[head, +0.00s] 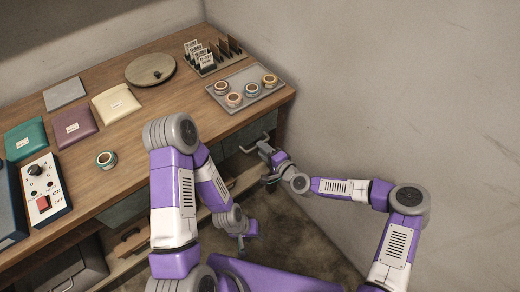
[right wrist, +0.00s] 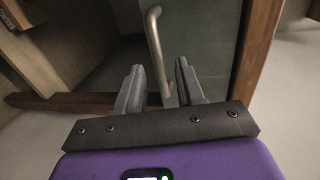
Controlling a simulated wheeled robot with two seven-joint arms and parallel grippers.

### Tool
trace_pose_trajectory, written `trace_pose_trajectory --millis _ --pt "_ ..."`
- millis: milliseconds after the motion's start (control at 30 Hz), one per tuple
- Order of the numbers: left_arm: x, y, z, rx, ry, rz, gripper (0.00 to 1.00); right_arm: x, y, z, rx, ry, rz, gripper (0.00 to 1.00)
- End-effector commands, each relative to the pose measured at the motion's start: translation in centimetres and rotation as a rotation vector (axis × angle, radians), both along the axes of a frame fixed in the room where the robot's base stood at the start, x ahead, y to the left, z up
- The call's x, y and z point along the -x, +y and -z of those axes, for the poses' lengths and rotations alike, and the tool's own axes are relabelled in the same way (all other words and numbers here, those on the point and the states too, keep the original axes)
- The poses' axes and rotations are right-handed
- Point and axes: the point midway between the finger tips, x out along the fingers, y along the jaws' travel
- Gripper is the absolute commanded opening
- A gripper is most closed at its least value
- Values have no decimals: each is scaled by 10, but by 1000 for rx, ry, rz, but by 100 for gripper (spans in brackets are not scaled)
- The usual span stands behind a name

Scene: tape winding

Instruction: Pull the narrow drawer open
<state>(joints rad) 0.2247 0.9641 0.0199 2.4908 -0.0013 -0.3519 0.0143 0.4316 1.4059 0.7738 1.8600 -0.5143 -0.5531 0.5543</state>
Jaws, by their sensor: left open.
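My right gripper (right wrist: 162,80) is open. The handle's lower end shows in the gap between its fingers, with space on both sides; I cannot tell how deep it sits. My left gripper (head: 241,243) is open, low in front of the table and apart from the drawer.
The wooden table (head: 125,190) carries pouches, a switch box (head: 45,190), a loose tape roll (head: 106,159), a turntable (head: 150,69) and a grey tray (head: 263,100) with several rolls. A wall (head: 400,90) closes the right side. A wooden post (right wrist: 257,50) borders the drawer.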

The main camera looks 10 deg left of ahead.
Motion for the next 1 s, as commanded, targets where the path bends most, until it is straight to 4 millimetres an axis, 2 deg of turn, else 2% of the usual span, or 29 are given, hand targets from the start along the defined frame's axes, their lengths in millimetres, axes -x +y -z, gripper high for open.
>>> trace_pose_trajectory --millis 200,500,767,1000 --pt "0 0 6 0 0 0 43 -13 16 5 1 -1 0 38" --pt "0 0 6 0 0 0 43 -14 18 5 1 1 -1 38" --pt "0 0 6 0 0 0 43 -14 18 5 1 1 -1 0" --pt "0 0 6 0 0 0 43 -14 18 5 2 1 -1 0"
